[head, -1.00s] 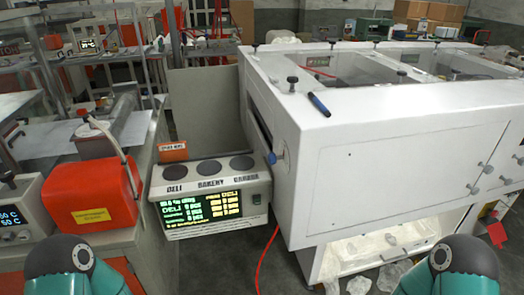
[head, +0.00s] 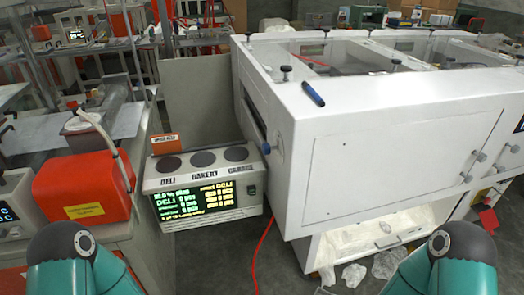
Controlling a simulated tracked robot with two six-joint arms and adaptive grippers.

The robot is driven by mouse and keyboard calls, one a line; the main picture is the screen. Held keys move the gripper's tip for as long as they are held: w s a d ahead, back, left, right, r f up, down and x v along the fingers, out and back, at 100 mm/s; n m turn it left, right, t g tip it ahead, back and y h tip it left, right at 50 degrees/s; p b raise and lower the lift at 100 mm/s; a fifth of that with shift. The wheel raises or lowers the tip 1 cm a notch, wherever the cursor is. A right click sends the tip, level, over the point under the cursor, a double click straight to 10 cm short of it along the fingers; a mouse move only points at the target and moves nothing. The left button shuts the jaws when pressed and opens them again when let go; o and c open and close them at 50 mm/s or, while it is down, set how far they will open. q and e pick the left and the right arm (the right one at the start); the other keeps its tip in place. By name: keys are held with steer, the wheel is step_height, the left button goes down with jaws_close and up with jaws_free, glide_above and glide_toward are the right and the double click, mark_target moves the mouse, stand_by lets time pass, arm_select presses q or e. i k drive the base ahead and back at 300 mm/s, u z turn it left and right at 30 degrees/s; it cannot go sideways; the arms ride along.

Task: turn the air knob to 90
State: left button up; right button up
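No knob in the head view carries a readable air label or a scale, so I cannot tell which one is the air knob. A small round blue-grey knob (head: 266,148) sits on the left side of the large white machine (head: 400,150). Several dark knobs stand along the machine's top rim, and grey knobs are on its front at the right. My arms show only as teal and dark links at the bottom left and bottom right. Both grippers are out of view.
A display unit (head: 203,172) with three dark round pads stands left of the machine. An orange-red box (head: 82,186) is on the left bench. A red hose (head: 262,255) and crumpled clear film (head: 354,275) lie on the floor.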

mark_target(266, 150)
steer(key=u, duration=1.5)
steer(key=i, duration=0.1)
steer(key=z, duration=2.8)
steer(key=k, duration=1.05)
steer(key=u, duration=3.55)
steer(key=k, duration=0.1)
steer(key=z, duration=1.8)
steer(key=i, duration=1.05)
steer(key=z, duration=0.1)
